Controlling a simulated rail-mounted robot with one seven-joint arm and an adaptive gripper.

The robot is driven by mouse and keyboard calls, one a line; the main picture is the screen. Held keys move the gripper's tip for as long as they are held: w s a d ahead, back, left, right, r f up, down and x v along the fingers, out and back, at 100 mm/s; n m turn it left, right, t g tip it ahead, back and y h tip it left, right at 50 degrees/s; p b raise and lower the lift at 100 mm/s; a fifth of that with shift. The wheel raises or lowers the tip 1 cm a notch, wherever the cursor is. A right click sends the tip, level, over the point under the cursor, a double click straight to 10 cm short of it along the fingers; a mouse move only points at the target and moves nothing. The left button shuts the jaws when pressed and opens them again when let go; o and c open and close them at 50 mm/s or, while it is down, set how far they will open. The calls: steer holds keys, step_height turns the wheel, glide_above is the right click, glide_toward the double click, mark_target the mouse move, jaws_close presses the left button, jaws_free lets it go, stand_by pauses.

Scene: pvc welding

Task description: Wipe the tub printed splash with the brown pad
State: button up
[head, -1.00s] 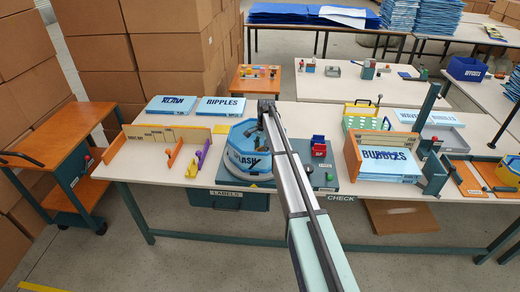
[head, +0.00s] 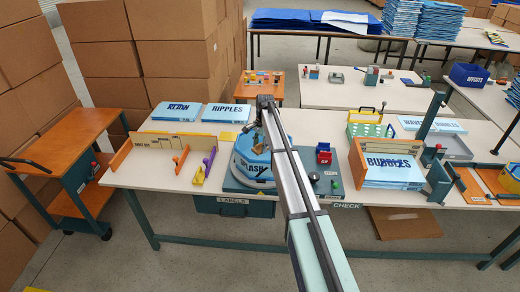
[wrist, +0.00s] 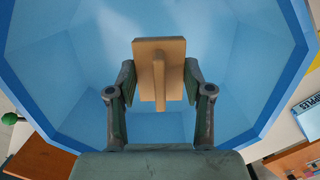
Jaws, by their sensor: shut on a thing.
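The blue tub (head: 246,168) stands on a teal board on the long table; only "LASH" of its printed name shows beside my arm. In the wrist view its pale blue inside and darker rim (wrist: 285,75) fill most of the picture. My gripper (wrist: 158,92) is shut on the brown pad (wrist: 146,60), with one finger on each side of its upright grip. The pad is over the tub's inside; whether it touches the tub I cannot tell. In the head view my gripper (head: 254,138) is at the tub's opening, partly hidden by my arm.
A small red and blue box (head: 323,153) and a dark knob stand right of the tub. Purple and yellow pieces (head: 204,168) are to its left. Stacks printed RIPPLES (head: 227,113) and BUBBLES (head: 394,171) lie on the same table. An orange cart (head: 70,140) stands at left.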

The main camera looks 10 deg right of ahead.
steer(key=shift+r, duration=0.95)
